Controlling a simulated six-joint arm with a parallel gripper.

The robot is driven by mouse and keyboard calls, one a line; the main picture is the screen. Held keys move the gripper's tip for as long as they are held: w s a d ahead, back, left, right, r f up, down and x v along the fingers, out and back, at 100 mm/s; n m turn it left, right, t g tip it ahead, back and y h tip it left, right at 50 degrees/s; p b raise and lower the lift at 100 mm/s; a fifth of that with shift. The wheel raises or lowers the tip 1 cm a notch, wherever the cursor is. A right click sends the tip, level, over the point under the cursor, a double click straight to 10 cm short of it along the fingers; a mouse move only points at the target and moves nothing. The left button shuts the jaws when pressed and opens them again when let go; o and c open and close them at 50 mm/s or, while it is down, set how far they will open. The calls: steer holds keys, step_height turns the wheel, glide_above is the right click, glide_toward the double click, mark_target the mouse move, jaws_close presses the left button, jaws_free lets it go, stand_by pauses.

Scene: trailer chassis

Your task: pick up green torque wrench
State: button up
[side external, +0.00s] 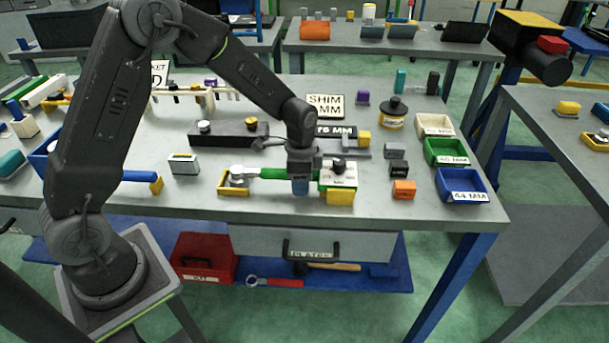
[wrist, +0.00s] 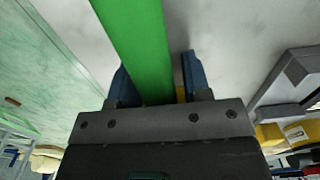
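The green torque wrench (side external: 273,173) lies level on the table, with its silver head resting in a yellow cradle at the left. Its handle runs right toward a small white and green box (side external: 338,178) on a yellow block. My gripper (side external: 300,186) points straight down at the handle's right part, and its blue fingers hide that stretch. In the wrist view the green handle (wrist: 140,40) passes between the two blue fingertips (wrist: 156,82). The fingers stand apart, with a clear gap on the right of the handle, so the gripper is open. Whether the left finger touches is unclear.
A dark long block (side external: 228,135) lies behind the wrench. Grey and orange blocks (side external: 404,189) stand to the right, then green and blue bins (side external: 462,186) near the table's right edge. A small silver box (side external: 184,164) stands left. The table in front is fairly clear.

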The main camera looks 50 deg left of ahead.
steer(key=c, duration=0.7)
steer(key=shift+r, duration=0.1)
jaws_close()
steer(key=shift+r, duration=0.1)
steer(key=shift+w+r, duration=0.1)
steer(key=shift+r, duration=0.45)
steer(key=r, duration=0.2)
steer(key=a+r, duration=0.1)
steer(key=shift+s+r, duration=0.25)
steer(key=s+a+r+m, duration=0.1)
steer(key=a+r, duration=0.3)
steer(key=a, duration=0.4)
steer(key=s+a+r+m, duration=0.1)
steer(key=a+r+m, duration=0.3)
steer(key=a, duration=0.5)
steer(key=shift+s+a+r, duration=0.15)
steer(key=shift+s+a, duration=0.1)
